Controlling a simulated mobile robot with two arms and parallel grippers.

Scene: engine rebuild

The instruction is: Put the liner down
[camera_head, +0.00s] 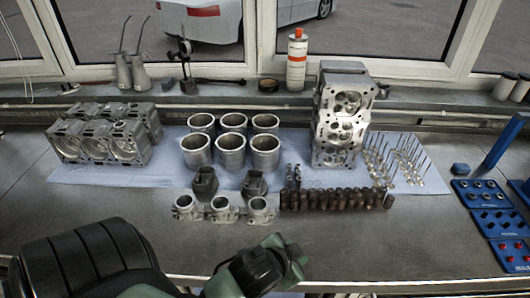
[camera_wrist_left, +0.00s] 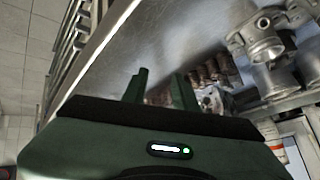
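Several metal cylinder liners (camera_head: 231,158) stand upright in two rows on the blue mat (camera_head: 100,174) at the middle of the bench. My left gripper (camera_head: 292,256) is low in the head view, near the bench's front edge and well in front of the liners. In the left wrist view its two green fingers (camera_wrist_left: 161,92) stand apart with nothing between them. No liner shows in the left gripper. My right gripper is in neither view.
Throttle-body-like castings (camera_head: 222,208) and a row of dark brown parts (camera_head: 335,199) lie in front of the liners. An engine block (camera_head: 100,142) is left, a cylinder head (camera_head: 340,125) right. Blue trays (camera_head: 490,205) stand far right. The front bench strip is mostly clear.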

